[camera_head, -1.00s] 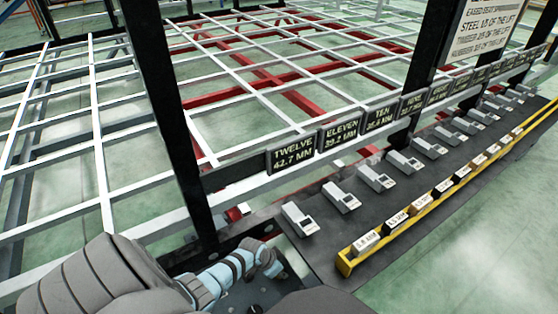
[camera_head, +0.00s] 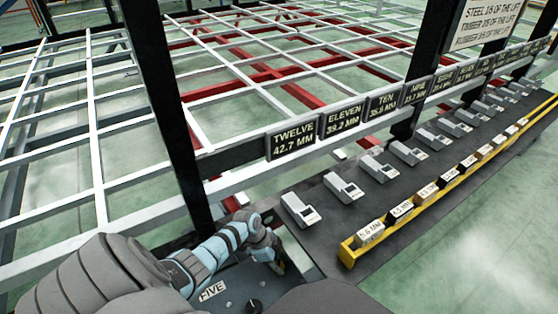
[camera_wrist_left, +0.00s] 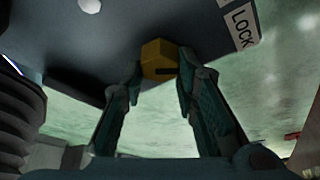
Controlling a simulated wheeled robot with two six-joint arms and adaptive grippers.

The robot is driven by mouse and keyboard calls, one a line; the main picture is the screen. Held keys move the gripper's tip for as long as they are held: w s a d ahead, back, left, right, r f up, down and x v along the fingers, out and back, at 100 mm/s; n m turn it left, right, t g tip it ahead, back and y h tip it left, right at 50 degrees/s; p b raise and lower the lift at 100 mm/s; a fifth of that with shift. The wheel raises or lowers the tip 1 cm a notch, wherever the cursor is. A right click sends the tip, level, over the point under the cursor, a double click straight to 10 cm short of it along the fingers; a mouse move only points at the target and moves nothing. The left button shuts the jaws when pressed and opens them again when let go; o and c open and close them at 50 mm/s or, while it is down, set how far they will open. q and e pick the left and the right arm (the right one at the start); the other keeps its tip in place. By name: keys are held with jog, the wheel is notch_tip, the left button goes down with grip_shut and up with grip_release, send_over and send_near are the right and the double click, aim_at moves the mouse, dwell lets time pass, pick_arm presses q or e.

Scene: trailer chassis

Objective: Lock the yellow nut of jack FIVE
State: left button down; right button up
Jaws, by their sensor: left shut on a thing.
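The yellow nut (camera_wrist_left: 158,60) is a hex-shaped piece with a dark slot, on a dark panel in the left wrist view. A white LOCK label (camera_wrist_left: 240,25) is beside it at the upper right. My left gripper (camera_wrist_left: 158,75) has its two fingers on either side of the nut and is shut on it. In the head view my left gripper (camera_head: 277,262) is low over the dark panel, and the nut cannot be made out clearly there. A FIVE label (camera_head: 212,290) lies on the panel near my left arm. My right gripper is not in view.
A black knob (camera_head: 254,305) is near the FIVE label. A row of grey boxes (camera_head: 300,210) runs along the dark shelf, beside a yellow tray (camera_head: 348,257) of marked blocks. A dark post (camera_head: 168,120) and the white-and-red frame (camera_head: 240,80) stand behind.

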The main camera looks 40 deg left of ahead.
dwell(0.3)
pick_arm(q)
jog(key=c, duration=1.2)
grip_release()
jog(key=shift+c, duration=0.2)
notch_tip(320, 180, up, 10)
